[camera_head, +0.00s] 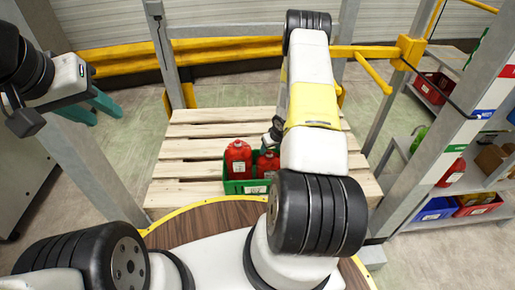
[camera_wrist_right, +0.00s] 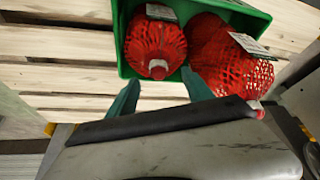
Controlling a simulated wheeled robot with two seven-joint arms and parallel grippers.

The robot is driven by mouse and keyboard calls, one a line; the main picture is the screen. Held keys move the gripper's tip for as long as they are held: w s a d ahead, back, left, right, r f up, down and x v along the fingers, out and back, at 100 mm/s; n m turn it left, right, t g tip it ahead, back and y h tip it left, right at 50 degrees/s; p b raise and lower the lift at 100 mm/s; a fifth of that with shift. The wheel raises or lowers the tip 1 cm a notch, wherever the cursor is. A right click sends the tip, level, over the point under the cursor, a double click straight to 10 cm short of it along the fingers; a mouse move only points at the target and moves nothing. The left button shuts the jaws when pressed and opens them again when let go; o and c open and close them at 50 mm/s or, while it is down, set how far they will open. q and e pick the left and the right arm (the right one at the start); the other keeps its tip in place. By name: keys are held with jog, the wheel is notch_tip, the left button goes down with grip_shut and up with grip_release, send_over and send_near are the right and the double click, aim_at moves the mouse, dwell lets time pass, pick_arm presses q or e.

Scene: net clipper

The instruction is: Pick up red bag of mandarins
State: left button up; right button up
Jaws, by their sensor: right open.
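Two red net bags of mandarins stand in a green crate (camera_head: 247,187). The right bag (camera_wrist_right: 235,70) is beside the right finger. No grip on either bag shows. My left gripper (camera_head: 91,109) is at the upper left, its teal fingers apart and empty, far from the crate.
The crate rests on a wooden pallet (camera_head: 190,147) with bare slats around it. A round wooden table with a yellow rim (camera_head: 160,222) is in front. Metal posts and yellow rails (camera_head: 210,53) frame the area. A shelf (camera_head: 455,218) with bins stands at right.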

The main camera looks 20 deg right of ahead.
aim_at(270, 151)
jog(key=x, duration=0.3)
jog(key=shift+w+d+f, duration=0.1)
jog(key=shift+d+f, duration=0.05)
jog(key=shift+f, duration=0.1)
grip_shut()
dwell(1.2)
